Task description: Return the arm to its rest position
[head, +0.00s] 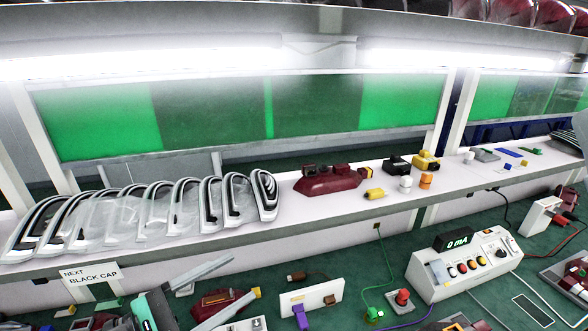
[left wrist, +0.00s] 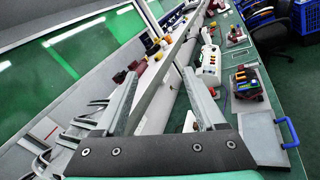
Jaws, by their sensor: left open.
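My left gripper (head: 243,276) comes in at the lower left of the head view, in front of the shelf and above the green bench. Its two long grey fingers are spread apart with nothing between them. In the left wrist view the gripper (left wrist: 160,73) also shows open and empty, with the dark palm plate at the bottom. Behind the fingers in the head view, a dark red lamp (head: 222,300) lies on the green bench, partly hidden by them. My right gripper is not in view.
A shelf holds a row of clear lamp covers (head: 150,212), a red lamp housing (head: 328,182) and small coloured parts. On the bench are a white block (head: 311,296), a red button (head: 402,298) and a meter box (head: 468,265). A "NEXT BLACK CAP" sign (head: 90,276) hangs at left.

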